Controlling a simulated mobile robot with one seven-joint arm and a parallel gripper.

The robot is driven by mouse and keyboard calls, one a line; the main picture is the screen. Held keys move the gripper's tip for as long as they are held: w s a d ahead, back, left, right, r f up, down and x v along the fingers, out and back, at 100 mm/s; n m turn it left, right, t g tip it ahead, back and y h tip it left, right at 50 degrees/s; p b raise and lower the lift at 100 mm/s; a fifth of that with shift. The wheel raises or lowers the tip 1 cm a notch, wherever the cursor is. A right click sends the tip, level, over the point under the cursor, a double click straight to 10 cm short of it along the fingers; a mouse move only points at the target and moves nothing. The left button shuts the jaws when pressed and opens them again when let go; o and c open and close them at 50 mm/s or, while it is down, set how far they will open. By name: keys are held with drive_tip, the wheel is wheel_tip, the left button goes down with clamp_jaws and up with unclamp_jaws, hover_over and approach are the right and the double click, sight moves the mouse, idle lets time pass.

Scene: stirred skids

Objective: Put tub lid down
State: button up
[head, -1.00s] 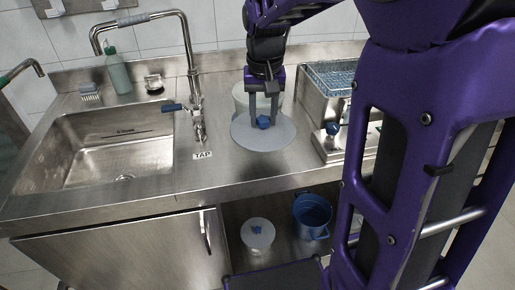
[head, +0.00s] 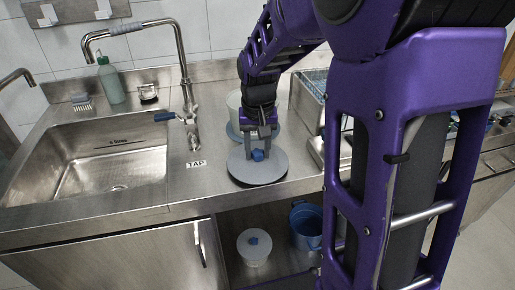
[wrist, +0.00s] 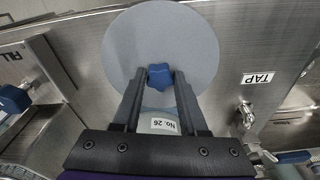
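The tub lid (head: 254,172) is a flat grey disc with a blue knob on top. It is level, low over the steel counter near the front edge; a dark band shows under its near rim. I cannot tell whether it touches the counter. My gripper (head: 260,150) points down with its fingers on both sides of the knob, and appears shut on it. The wrist view shows the lid (wrist: 190,45) and my gripper (wrist: 160,78) at the knob. A pale tub (head: 234,103) stands behind the lid, partly hidden by my arm; a "No. 26" label (wrist: 163,125) shows between the fingers.
The sink (head: 95,165) and tap (head: 190,130) are at left, with a "TAP" label (head: 196,164) on the counter. A metal unit with a wire basket (head: 312,90) stands at right. On the shelf below are a lidded white tub (head: 254,256) and a blue bucket (head: 303,232).

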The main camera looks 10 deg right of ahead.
sight(258, 156)
drive_tip(key=o, duration=0.4)
drive_tip(key=r+p, duration=0.1)
drive_tip(key=r, duration=0.3)
drive_tip(key=s+r, duration=0.1)
drive_tip(key=r, duration=0.3)
drive_tip(key=r+p, duration=0.1)
drive_tip(key=r, duration=0.3)
drive_tip(key=shift+s+a+r+p, duration=0.15)
drive_tip(key=shift+s+r+p, duration=0.05)
drive_tip(key=shift+p, duration=0.1)
